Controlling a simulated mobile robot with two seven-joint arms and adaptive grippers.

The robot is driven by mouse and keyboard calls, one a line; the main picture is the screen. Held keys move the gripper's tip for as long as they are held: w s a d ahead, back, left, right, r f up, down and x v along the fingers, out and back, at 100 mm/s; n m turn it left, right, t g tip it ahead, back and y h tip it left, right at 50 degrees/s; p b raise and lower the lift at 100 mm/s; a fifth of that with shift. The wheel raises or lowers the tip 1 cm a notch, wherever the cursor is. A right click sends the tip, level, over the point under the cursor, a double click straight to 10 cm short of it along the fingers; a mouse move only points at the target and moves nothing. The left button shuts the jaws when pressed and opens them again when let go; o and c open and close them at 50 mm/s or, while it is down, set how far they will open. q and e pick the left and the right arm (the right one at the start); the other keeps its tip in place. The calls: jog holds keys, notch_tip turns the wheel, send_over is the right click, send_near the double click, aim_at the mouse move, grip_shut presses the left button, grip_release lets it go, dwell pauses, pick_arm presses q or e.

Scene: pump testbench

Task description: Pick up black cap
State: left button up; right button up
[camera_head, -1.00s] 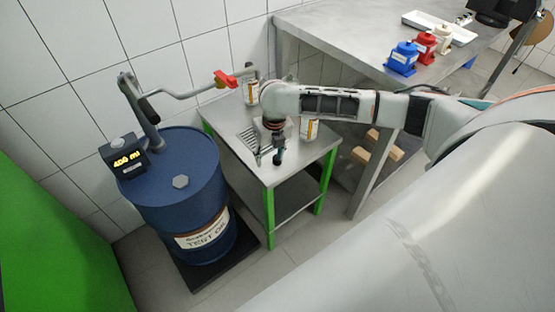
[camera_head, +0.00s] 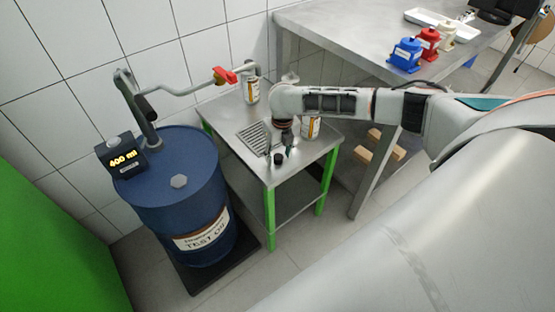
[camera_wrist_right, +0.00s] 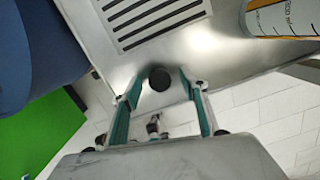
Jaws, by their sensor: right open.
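The black cap (camera_head: 278,158) lies on the small steel table (camera_head: 308,158), near its front corner and beside the drain grate. In the right wrist view the cap (camera_wrist_right: 159,79) is a dark round disc between the tips of two teal-sided fingers. My right gripper (camera_head: 279,152) is open and points down over the table, with one finger on each side of the cap. I cannot tell whether either finger touches it. The gripper also shows in the right wrist view (camera_wrist_right: 159,86). My left gripper is not in view.
A blue drum (camera_head: 172,200) with a pipe and a red valve handle (camera_head: 225,76) stands left of the table. Labelled containers stand at the back (camera_head: 252,88) and close to my right wrist (camera_head: 311,128). The grate (camera_head: 254,138) is left of the gripper.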

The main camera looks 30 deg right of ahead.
jog(key=shift+r, duration=0.1)
jog(key=c, duration=0.8)
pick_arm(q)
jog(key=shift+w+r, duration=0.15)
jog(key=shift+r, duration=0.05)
